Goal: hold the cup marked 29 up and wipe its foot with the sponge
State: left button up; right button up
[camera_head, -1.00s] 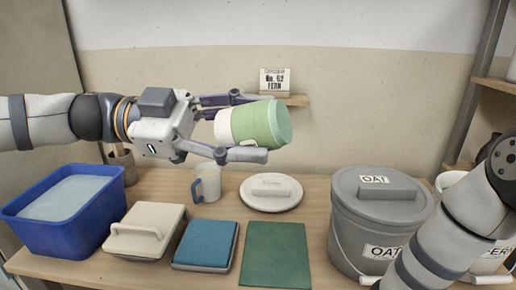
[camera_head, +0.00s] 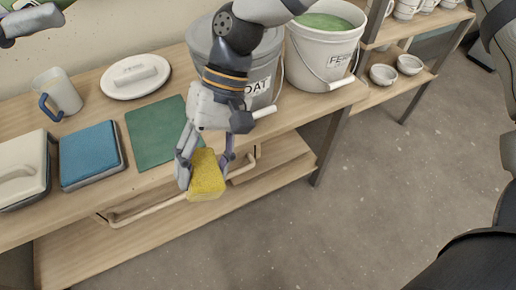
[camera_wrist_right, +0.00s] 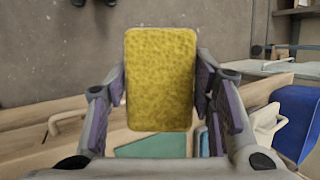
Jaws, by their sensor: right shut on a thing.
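My right gripper (camera_head: 206,165) is shut on a yellow sponge (camera_head: 207,177), held in front of the table's front edge. In the right wrist view the sponge (camera_wrist_right: 160,80) sits between the finger pads, its broad face to the camera. My left gripper (camera_head: 38,20) is at the top left corner, mostly out of frame, with one finger showing. A sliver of the green cup (camera_head: 52,3) shows just above that finger, still held up. Its number and its foot cannot be seen. Sponge and cup are well apart.
A grey bucket (camera_head: 264,62) and white glaze bucket (camera_head: 326,48) stand behind my right arm. Floor (camera_head: 330,230) is open.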

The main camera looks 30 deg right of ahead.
jog(key=w+d+r+n+t+y, duration=0.15)
jog(key=r+y, duration=0.25)
jog(key=r, duration=1.3)
jog(key=w+d+r+n+y, duration=0.1)
jog(key=d+r+n+y, duration=0.15)
jog(key=r, duration=1.45)
jog(key=w+a+f+m, duration=0.1)
jog(key=a+f, duration=0.1)
jog(key=a, duration=0.3)
jog(key=shift+w+a+f+y, duration=0.15)
jog(key=shift+f+y, duration=0.1)
jog(key=shift+y, duration=0.2)
jog(key=shift+w+a+f, duration=0.15)
jog(key=shift+a+f, duration=0.05)
jog(key=shift+a, duration=0.35)
